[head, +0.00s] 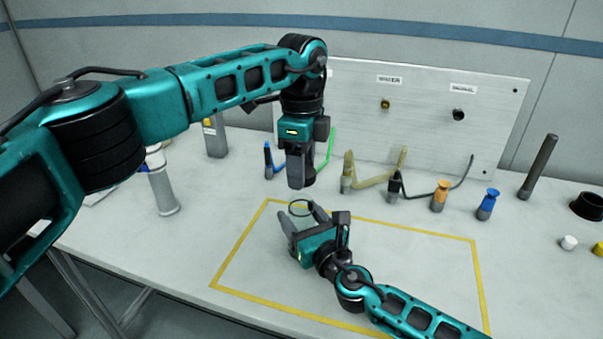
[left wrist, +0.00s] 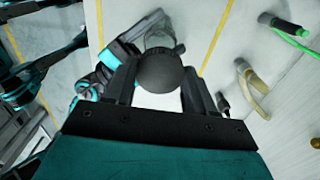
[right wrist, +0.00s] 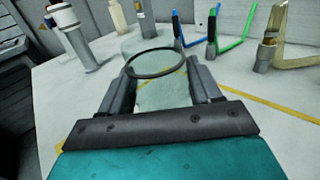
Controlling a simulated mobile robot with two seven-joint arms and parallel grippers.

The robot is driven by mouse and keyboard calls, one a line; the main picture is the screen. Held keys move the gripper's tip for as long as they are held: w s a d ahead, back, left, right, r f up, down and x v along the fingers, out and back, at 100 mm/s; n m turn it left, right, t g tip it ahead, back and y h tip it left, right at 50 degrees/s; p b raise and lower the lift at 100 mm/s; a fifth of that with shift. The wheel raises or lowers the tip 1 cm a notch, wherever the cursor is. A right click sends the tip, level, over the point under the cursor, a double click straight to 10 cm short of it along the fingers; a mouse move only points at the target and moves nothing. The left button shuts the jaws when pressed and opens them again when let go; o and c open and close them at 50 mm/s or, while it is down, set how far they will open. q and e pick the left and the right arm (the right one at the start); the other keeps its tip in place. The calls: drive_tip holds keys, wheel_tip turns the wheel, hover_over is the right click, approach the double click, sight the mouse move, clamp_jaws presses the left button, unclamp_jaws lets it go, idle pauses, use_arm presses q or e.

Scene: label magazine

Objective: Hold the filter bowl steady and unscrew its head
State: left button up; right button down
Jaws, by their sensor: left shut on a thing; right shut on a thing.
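The filter head, a dark grey round cap (left wrist: 168,74), sits between the fingers of my left gripper (head: 298,182), which is shut on it and points down. The filter bowl is a clear cup with a dark rim ring (right wrist: 158,62). My right gripper (head: 303,222) is shut around the bowl, one finger on each side. In the head view the bowl's rim (head: 300,207) shows below the left gripper with a gap between. In the right wrist view the bowl's top is open, with no head on it. The left fingers hide most of the head in the head view.
A yellow outline (head: 245,236) marks the table under the grippers. Several hose ends, a tan hose (head: 378,170) among them, stand before a labelled panel (head: 430,135). A white cylinder (head: 160,185) stands left. An orange-topped fitting (head: 440,196) and a blue one (head: 488,204) stand right.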

drive_tip(key=shift+c, duration=0.7)
unclamp_jaws()
